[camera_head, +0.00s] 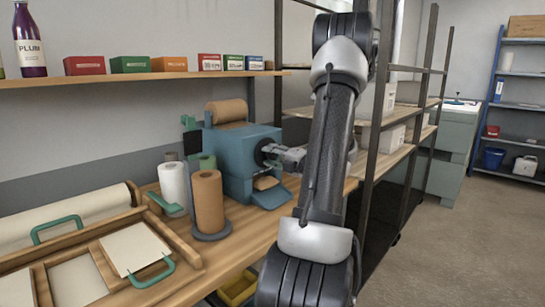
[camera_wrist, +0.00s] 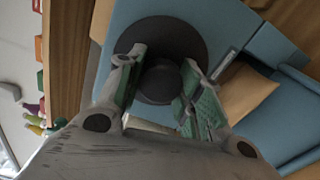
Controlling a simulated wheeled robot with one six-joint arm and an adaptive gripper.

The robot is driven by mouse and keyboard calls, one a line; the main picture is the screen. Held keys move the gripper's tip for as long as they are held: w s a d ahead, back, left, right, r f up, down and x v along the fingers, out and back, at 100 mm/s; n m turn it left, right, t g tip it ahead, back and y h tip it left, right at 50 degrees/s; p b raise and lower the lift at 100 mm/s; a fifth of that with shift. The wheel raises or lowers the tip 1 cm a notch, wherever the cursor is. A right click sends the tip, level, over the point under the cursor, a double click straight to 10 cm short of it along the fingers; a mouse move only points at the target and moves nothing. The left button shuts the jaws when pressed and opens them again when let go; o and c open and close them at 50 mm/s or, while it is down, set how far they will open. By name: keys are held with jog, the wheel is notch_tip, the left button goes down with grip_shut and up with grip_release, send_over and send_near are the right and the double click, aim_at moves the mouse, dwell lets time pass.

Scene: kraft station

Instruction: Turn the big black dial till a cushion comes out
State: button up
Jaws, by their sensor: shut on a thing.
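The blue machine (camera_head: 227,157) stands on the wooden bench with a brown paper roll (camera_head: 227,111) on top. Its big black dial (camera_head: 264,152) is on the side facing my arm. In the wrist view the dial shows as a dark disc with a round knob (camera_wrist: 160,82). My gripper (camera_wrist: 159,84) is shut on the knob, with one green-padded finger on each side; it also shows in the head view (camera_head: 275,154). A brown paper cushion (camera_wrist: 246,92) lies at the machine's outlet beside the dial, and it also shows in the head view (camera_head: 266,182).
A brown roll (camera_head: 208,200) and a white roll (camera_head: 175,184) stand left of the machine. A wooden tray (camera_head: 72,272) with green handles lies at the front left. A shelf (camera_head: 130,79) with small boxes runs above. Metal racks stand close behind my arm.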

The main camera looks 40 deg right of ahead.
jog(key=shift+m, duration=2)
jog(key=o, duration=1)
jog(key=shift+o, duration=0.2)
jog(key=s+d, duration=0.1)
jog(key=s, duration=1.1)
